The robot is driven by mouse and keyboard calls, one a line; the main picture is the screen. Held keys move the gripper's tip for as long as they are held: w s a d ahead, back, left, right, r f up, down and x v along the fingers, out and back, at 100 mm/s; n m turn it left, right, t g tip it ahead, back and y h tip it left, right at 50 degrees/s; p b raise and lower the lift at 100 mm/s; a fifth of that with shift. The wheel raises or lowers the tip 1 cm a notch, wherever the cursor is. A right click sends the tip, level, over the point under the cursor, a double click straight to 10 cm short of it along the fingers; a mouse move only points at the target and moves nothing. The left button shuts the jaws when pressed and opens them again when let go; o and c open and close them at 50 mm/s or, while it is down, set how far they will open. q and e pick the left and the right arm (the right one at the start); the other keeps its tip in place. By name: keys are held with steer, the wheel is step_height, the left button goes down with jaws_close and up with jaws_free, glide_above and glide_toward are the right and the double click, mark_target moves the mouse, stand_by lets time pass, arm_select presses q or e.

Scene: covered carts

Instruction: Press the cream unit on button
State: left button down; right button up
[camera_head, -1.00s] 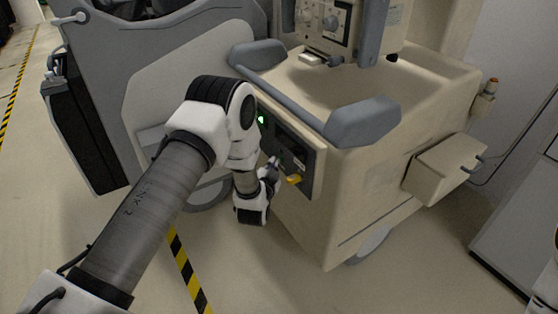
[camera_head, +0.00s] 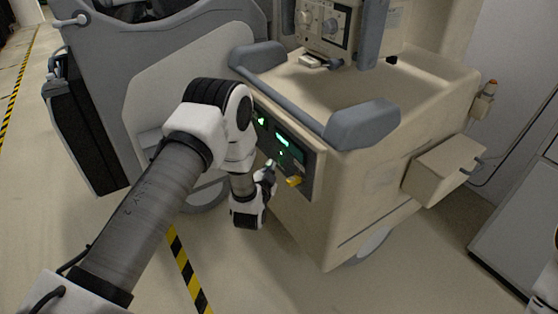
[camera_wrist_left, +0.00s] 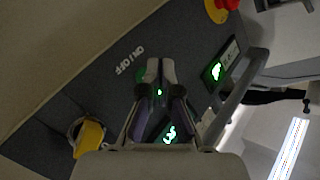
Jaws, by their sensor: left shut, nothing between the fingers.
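The cream unit (camera_head: 375,190) stands right of centre with a dark control panel (camera_head: 302,158) on its near side. The panel's displays glow green. My left gripper (camera_head: 271,165) is at the panel's lower edge, shut and empty. In the left wrist view its fingertips (camera_wrist_left: 160,68) point at the panel beside the ON/OFF lettering (camera_wrist_left: 130,61). A green button (camera_wrist_left: 142,75) shows beside the fingertips and is partly covered by them. I cannot tell whether they touch it. A small green light shows between the fingers. My right gripper is not in view.
A yellow part (camera_head: 294,181) sticks out low on the panel. A red knob (camera_wrist_left: 222,4) sits at the panel's top in the wrist view. Grey bumpers (camera_head: 362,122) flank the unit's top. A grey covered cart (camera_head: 185,85) stands left. Floor in front is free.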

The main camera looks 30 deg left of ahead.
arm_select(q)
steer(key=shift+s, duration=0.1)
steer(key=s+a, duration=0.1)
steer(key=s+p, duration=0.1)
steer(key=s+a+p, duration=0.1)
steer(key=s, duration=0.1)
steer(key=shift+s+a, duration=0.1)
steer(key=shift+a, duration=0.25)
steer(key=shift+f, duration=0.1)
stand_by(0.7)
